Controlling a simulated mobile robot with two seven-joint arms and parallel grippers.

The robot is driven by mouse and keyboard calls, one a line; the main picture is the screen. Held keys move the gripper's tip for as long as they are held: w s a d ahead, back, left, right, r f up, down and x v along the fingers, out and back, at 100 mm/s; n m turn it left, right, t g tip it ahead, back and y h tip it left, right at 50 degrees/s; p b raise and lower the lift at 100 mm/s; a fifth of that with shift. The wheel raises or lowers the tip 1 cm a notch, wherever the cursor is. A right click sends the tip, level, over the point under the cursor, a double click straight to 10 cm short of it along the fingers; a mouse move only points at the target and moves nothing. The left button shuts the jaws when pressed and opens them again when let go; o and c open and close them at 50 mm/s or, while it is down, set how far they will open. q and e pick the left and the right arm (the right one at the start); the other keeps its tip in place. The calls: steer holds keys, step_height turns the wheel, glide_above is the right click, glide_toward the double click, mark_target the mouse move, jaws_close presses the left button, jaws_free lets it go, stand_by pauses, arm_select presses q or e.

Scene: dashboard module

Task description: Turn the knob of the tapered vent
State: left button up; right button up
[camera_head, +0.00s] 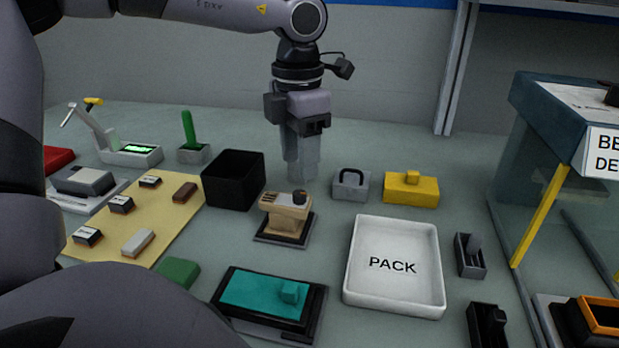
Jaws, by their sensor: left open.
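The tan block that looks like the tapered vent (284,215) sits on a dark square base in the middle of the table. A small dark knob (299,197) stands on its top right. My left gripper (299,174) points down just behind the vent, above and beyond the knob. Its pale fingers hold nothing that I can see and do not appear to touch the knob. The gap between the fingers is hard to make out. My right gripper is out of view.
A black open bin (234,180) stands left of the vent. A grey block with a handle (351,185) and a yellow block (411,189) stand to the right. A white PACK tray (394,302) and a teal-topped unit (262,293) lie in front. A glass-sided case (545,160) stands far right.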

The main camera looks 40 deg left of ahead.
mark_target(299, 193)
arm_select(q)
step_height(299, 193, down, 6)
steer(key=shift+s, duration=0.1)
jaws_close()
